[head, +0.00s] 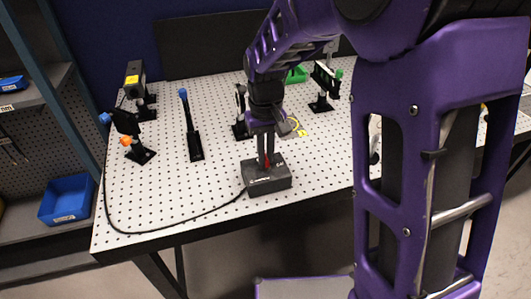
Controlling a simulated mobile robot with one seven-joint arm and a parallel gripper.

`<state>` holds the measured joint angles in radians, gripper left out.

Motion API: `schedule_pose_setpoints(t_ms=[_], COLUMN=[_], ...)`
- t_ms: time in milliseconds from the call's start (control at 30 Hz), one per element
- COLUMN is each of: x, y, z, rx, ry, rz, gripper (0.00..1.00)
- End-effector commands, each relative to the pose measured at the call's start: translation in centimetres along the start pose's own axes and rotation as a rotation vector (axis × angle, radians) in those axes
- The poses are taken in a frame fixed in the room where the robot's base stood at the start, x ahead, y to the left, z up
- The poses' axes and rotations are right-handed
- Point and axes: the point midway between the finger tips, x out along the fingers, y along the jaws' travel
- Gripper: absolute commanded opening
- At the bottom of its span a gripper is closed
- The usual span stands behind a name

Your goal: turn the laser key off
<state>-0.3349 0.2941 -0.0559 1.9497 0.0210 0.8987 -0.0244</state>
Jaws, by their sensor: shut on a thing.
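The laser controller, a dark grey box (267,181), sits near the front edge of the perforated white optical table (160,199). A black cable runs from it along the table's front and left edges. My gripper (267,162) points straight down onto the top of the box and is shut on the key there. A small bit of red (267,160) shows between the fingers. The key itself is mostly hidden by the fingers, so its turn angle cannot be read.
A black laser head with a yellow label (134,80) stands at the back left. Posts with optics stand nearby, including a blue-topped one (190,125) and a mount at right (324,86). The table's front left is clear.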

Motion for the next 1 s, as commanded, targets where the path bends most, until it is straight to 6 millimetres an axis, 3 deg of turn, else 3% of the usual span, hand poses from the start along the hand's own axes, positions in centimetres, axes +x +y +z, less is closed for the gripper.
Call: schedule_pose_setpoints(t_ms=[333, 400, 533, 833, 1000], x=[-0.1, -0.1, -0.1, -0.2, -2.0], y=[0.0, 0.0, 0.0, 0.0, 0.0], z=[-0.1, -0.1, -0.1, 0.0, -0.1], rx=[-0.003, -0.003, -0.003, -0.002, -0.002], ry=[0.004, 0.003, 0.002, 0.001, 0.004], rz=[0.0, 0.0, 0.0, 0.0, 0.0], gripper=[0.0, 0.2, 0.41, 0.41, 0.41])
